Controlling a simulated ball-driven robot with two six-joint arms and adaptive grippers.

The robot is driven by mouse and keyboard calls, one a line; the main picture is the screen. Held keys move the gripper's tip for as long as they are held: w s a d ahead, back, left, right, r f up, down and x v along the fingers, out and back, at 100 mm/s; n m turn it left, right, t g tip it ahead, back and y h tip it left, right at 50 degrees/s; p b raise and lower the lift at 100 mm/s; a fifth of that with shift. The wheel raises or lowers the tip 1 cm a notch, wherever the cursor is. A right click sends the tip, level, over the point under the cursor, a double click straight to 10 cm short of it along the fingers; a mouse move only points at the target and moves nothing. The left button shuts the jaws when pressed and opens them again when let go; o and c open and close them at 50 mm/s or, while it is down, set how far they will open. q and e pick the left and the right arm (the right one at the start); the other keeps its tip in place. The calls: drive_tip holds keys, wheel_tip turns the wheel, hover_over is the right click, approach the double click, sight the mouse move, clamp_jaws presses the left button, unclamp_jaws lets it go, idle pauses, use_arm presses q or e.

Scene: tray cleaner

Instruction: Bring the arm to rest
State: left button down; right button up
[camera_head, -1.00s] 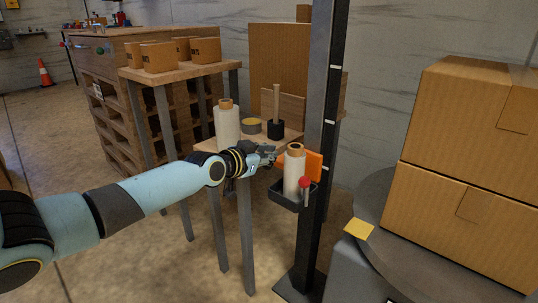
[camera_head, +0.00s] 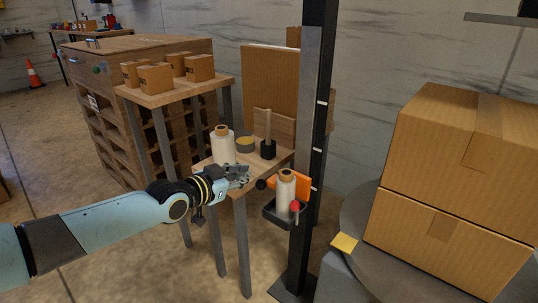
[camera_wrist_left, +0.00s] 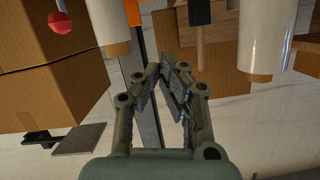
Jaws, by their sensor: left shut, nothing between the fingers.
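My left arm (camera_head: 110,225) comes in from the left in the head view. Its gripper (camera_head: 246,172) is shut and empty, by the front edge of the small wooden table (camera_head: 276,165). It is left of the wrap roll (camera_head: 287,188) in the black holder (camera_head: 283,218) on the dark post and does not touch that roll. In the left wrist view the fingers of the left gripper (camera_wrist_left: 168,68) lean together with nothing between them. My right gripper is in neither view.
On the small table stand a white roll (camera_head: 222,146), a tape roll (camera_head: 246,144) and a black block with a wooden handle (camera_head: 268,150). The dark post (camera_head: 312,130) rises right of the gripper. Large cartons (camera_head: 450,225) stand on a round turntable (camera_head: 350,215).

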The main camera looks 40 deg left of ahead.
use_arm(q)
drive_tip(key=shift+s+f, duration=0.1)
drive_tip(key=shift+s, duration=0.05)
drive_tip(key=s+d+f+n+g, duration=0.1)
drive_tip(key=s+d+f+g, duration=0.15)
drive_tip(key=s+f, duration=0.8)
drive_tip(key=s+d+f+n+g, duration=0.15)
drive_tip(key=s+f+g, duration=0.25)
drive_tip(key=s+f, duration=0.7)
drive_tip(key=s+d+f+g, duration=0.2)
drive_tip(key=s+f, duration=0.3)
drive_tip(key=s, duration=0.4)
drive_tip(key=s+d+f+g, duration=0.3)
drive_tip(key=s+f, duration=0.3)
drive_tip(key=s, duration=0.4)
drive_tip(key=s+d+f+g, duration=0.3)
drive_tip(key=s+f, duration=0.2)
drive_tip(key=s, duration=0.5)
drive_tip(key=shift+d+f+m, duration=0.2)
drive_tip(key=shift+f+m, duration=0.15)
drive_tip(key=shift+m, duration=0.1)
drive_tip(key=shift+w, duration=0.1)
